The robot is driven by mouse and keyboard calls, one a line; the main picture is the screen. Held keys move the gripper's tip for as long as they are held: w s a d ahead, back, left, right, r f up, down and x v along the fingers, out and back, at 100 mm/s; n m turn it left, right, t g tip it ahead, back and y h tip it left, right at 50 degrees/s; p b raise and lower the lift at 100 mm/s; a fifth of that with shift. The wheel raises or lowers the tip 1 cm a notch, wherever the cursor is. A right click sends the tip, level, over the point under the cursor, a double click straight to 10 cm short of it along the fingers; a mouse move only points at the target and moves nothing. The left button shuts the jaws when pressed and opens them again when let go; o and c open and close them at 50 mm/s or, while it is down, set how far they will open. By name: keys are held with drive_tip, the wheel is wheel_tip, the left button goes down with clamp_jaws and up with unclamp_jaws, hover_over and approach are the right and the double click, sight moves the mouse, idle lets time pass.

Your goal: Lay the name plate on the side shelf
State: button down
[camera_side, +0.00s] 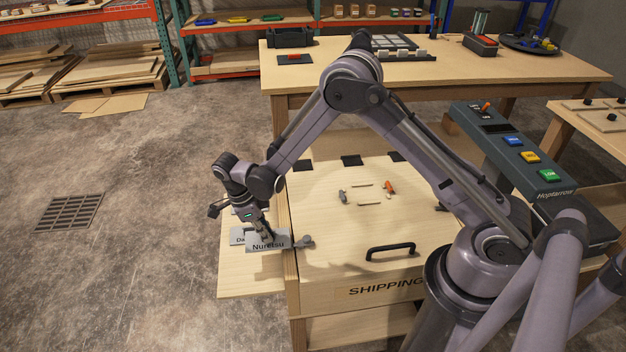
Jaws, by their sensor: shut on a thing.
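A grey name plate reading "Nuretsu" (268,246) is in my gripper (267,234), over the side shelf. My gripper is shut on its upper edge, and the plate faces the camera. The pale wooden side shelf (250,282) juts out from the left of the shipping cabinet. A second grey plate, its text starting "Da" (237,238), shows behind the held plate and is partly hidden by it. I cannot tell whether the held plate touches the shelf.
The cabinet marked "SHIPPING" (350,286) has a black handle (391,251) and small tools on its sloping face. A console with coloured buttons (522,157) stands at the right. The shelf's front part is bare. A long workbench (500,70) stands behind.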

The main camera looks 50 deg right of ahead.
drive_tip(key=a+f, duration=0.1)
drive_tip(key=a, duration=0.1)
drive_tip(key=w+a+f, duration=0.1)
drive_tip(key=a, duration=0.1)
drive_tip(key=w+a+f, duration=0.1)
drive_tip(key=a, duration=0.1)
drive_tip(key=shift+f, duration=2.45)
drive_tip(key=shift+f, duration=0.2)
drive_tip(key=c, duration=1.3)
unclamp_jaws()
drive_tip(key=shift+c, duration=0.2)
drive_tip(key=shift+r, duration=0.1)
